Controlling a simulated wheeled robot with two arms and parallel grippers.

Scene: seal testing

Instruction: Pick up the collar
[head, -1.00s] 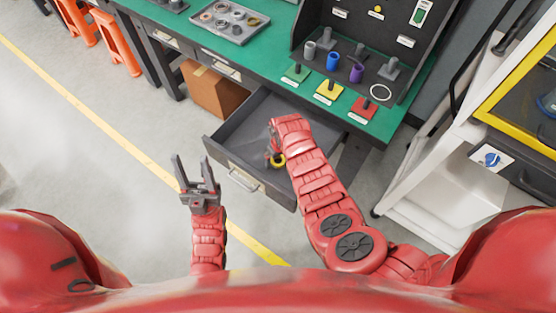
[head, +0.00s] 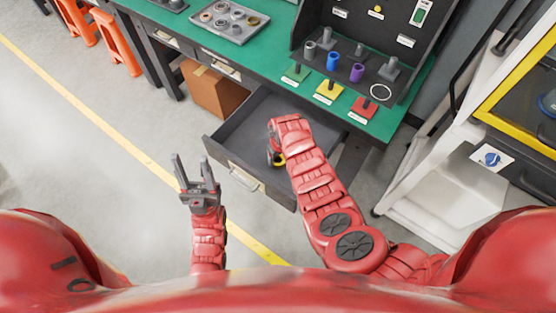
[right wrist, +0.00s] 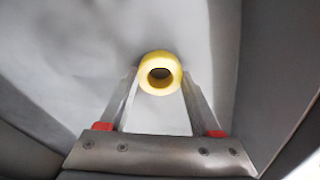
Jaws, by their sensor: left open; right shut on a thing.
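The yellow collar (right wrist: 160,86) is a short ring with a dark hole, seen in the right wrist view between my right fingertips. My right gripper (right wrist: 160,76) is shut on it. In the head view the collar (head: 280,161) is partly hidden by my right gripper, inside the open drawer (head: 232,168). I cannot tell whether it touches the drawer floor. My left gripper (head: 193,162) is open and empty, in front and to the left of the drawer.
The green bench (head: 285,62) holds a grey tray of rings (head: 229,22). A dark rack (head: 350,64) stands at its right, with a blue cylinder (head: 333,61) and a purple cylinder (head: 356,73). A cardboard box (head: 213,91) is under the bench. The drawer walls surround my right gripper.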

